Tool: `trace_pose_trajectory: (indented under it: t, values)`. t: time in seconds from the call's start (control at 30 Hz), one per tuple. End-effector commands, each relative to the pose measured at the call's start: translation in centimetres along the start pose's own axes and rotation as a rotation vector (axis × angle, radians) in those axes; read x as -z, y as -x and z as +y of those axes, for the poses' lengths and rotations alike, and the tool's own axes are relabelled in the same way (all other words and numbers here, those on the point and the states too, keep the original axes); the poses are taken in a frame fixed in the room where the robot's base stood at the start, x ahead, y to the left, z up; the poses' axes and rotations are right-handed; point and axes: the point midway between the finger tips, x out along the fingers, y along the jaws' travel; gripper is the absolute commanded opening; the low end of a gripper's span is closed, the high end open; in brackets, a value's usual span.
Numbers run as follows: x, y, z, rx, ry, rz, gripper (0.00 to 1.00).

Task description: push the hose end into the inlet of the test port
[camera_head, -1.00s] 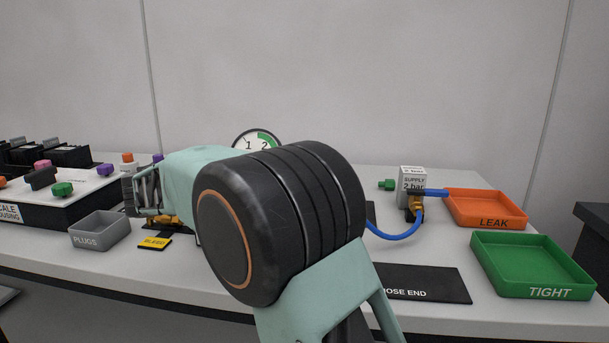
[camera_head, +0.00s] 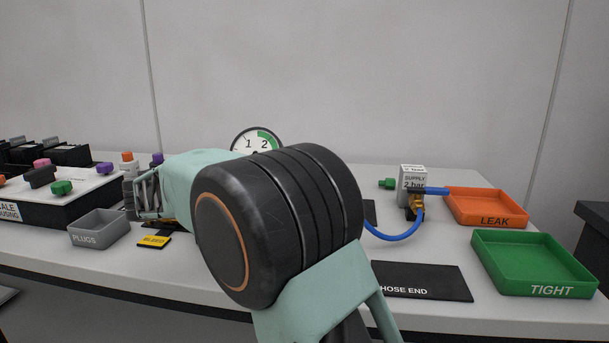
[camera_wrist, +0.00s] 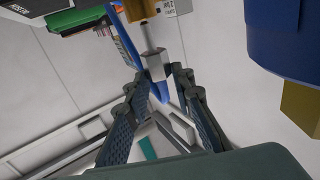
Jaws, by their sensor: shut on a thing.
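My gripper (camera_head: 143,194) is at the left of the head view, pointing left above the bench. In the wrist view my gripper (camera_wrist: 160,82) is shut on the hose end (camera_wrist: 154,64), a silver fitting with blue hose (camera_wrist: 161,91) beside it. Its thin stem points toward a brass piece (camera_wrist: 140,8) at the top edge, possibly the inlet; I cannot tell whether they touch. A pressure gauge (camera_head: 255,140) shows behind my arm in the head view. My arm hides most of the test port and the inlet there.
A grey PLUGS bin (camera_head: 99,228) and a yellow label (camera_head: 153,241) are near my gripper. A housing with coloured knobs (camera_head: 70,205) stands left. The supply block (camera_head: 412,182), orange LEAK tray (camera_head: 487,221) and green TIGHT tray (camera_head: 535,277) are right, near a black HOSE END mat (camera_head: 445,283).

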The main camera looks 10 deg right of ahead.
Motion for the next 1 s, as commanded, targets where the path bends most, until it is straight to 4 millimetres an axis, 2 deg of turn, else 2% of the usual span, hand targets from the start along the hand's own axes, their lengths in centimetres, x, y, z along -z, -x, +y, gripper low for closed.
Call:
trace_pose_trajectory:
  t: [1.0]
  values:
    - [-2.2, 0.0, 0.0, 0.000, 0.004, 0.000, 0.00]
